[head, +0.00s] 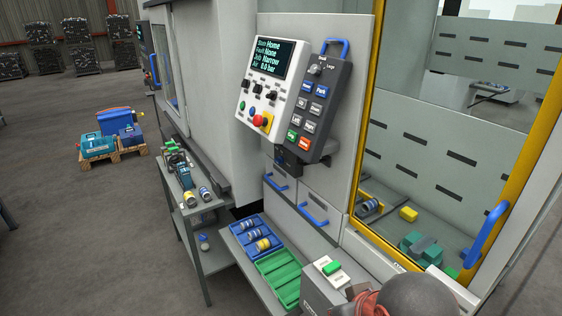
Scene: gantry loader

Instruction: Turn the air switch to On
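The white control panel (268,85) is mounted on the machine's grey front. Its screen (271,58) reads state Home, fault None, job Narrow and air 0.0 bar. Below the screen is a row of small black switches (258,89). Their labels are too small to read, so I cannot tell which is the air switch or its position. A green button (242,105), a blue button (252,111) and a red knob on a yellow base (262,121) sit below. My gripper is not in view; a grey dome and red part at the bottom edge may be my arm.
A dark pendant (317,105) with several coloured keys hangs beside the panel. Below are blue drawer handles (313,216), a blue tray (250,242) holding cylinders and a green tray (279,275). A yellow-framed door (365,120) is at right. Open floor (90,220) is at left.

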